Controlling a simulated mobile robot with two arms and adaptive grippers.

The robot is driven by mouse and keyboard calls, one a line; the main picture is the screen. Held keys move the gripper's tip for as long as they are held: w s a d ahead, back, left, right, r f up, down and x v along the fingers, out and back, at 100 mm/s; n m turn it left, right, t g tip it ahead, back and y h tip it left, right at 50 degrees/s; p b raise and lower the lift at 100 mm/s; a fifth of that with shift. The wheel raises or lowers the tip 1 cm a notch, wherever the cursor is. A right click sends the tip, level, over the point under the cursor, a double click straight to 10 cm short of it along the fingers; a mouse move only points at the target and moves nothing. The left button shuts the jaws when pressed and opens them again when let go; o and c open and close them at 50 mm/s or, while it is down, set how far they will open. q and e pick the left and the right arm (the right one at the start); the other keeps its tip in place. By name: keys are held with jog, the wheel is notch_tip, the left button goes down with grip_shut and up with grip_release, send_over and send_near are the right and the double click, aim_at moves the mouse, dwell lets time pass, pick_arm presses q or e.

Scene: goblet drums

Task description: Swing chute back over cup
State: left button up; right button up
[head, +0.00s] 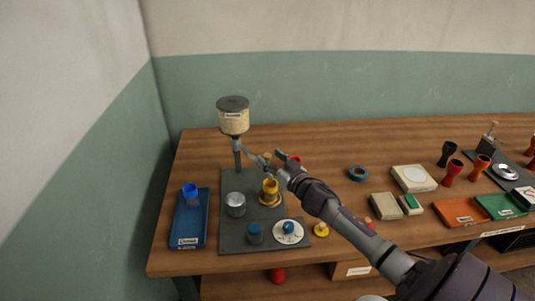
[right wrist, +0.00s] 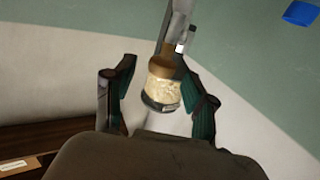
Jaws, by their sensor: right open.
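The grey chute (head: 254,157) reaches out to the right from below the cream hopper (head: 234,121), which has a dark lid and stands on a post. The yellow cup (head: 270,187) stands upright on a gold ring on the dark base plate, just below the chute's outer end. My right gripper (head: 280,162) is by that outer end, next to a small wooden knob (head: 267,155). In the right wrist view my gripper (right wrist: 158,92) is open, with the hopper (right wrist: 162,91) showing between its fingers. Contact with the chute cannot be told. My left gripper is not in view.
A metal cup (head: 235,204), a blue knob (head: 254,232) and a white dial (head: 289,231) are on the plate. A blue tray (head: 189,225) with a blue cup lies left. The wall is close behind.

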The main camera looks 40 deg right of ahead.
aim_at(253, 159)
jog(key=shift+w+d, duration=0.1)
jog(key=shift+w, duration=1.15)
jog(key=shift+c, duration=0.4)
grip_shut()
